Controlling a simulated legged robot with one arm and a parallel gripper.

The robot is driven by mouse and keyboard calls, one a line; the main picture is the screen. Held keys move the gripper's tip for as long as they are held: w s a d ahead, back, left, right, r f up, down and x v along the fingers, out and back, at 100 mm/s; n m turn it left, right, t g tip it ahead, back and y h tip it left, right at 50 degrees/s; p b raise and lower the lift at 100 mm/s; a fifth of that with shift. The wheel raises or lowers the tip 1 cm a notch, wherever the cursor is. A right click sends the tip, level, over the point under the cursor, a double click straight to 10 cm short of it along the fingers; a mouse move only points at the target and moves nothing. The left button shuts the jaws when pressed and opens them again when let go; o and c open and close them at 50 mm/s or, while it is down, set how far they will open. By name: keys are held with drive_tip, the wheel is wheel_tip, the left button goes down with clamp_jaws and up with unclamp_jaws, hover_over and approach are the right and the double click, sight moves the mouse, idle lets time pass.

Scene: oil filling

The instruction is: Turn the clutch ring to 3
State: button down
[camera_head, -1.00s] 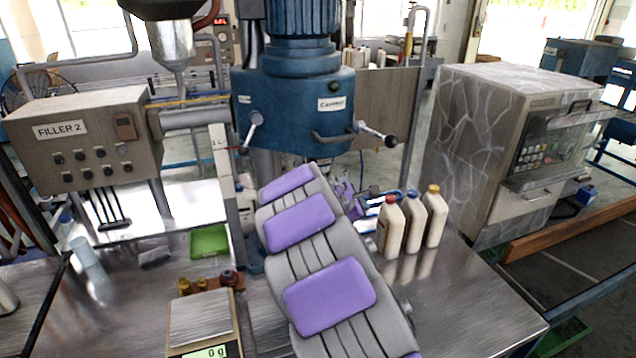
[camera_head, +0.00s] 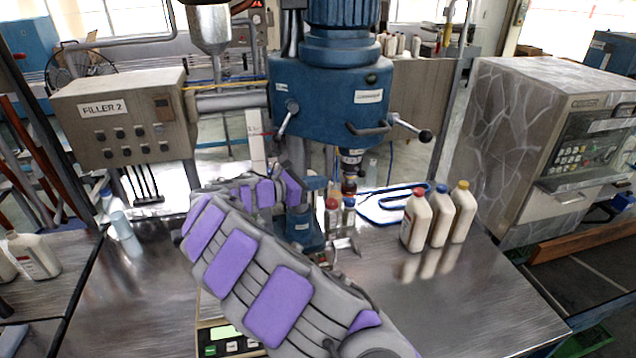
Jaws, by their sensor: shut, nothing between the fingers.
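The clutch ring looks to be the small dark ring (camera_head: 351,160) on the spindle under the blue capper head (camera_head: 325,108). Its numbers are too small to read. My arm, grey with purple pads, reaches up from the bottom and bends right. My gripper (camera_head: 296,186), at its dark end, is left of and slightly below the ring, apart from it. It is shut and holds nothing; its fingertips are hard to make out.
White bottles (camera_head: 440,217) stand to the right. Lever handles (camera_head: 411,127) jut from the capper head. The table's right front is clear.

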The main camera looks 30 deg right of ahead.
sight(359, 175)
drive_tip(key=b+x, duration=0.2)
drive_tip(key=x, duration=0.9)
drive_tip(key=shift+d+f, duration=0.1)
drive_tip(key=shift+d, duration=0.15)
drive_tip(key=shift+s+d+n+t, duration=0.1)
drive_tip(key=shift+d+n+t, duration=0.2)
drive_tip(key=shift+n+t, duration=0.15)
drive_tip(key=shift+s+d+n+t, duration=0.15)
drive_tip(key=shift+d+n+t, duration=0.1)
drive_tip(key=shift+d+t, duration=0.15)
drive_tip(key=shift+f, duration=0.1)
drive_tip(key=shift+a, duration=0.15)
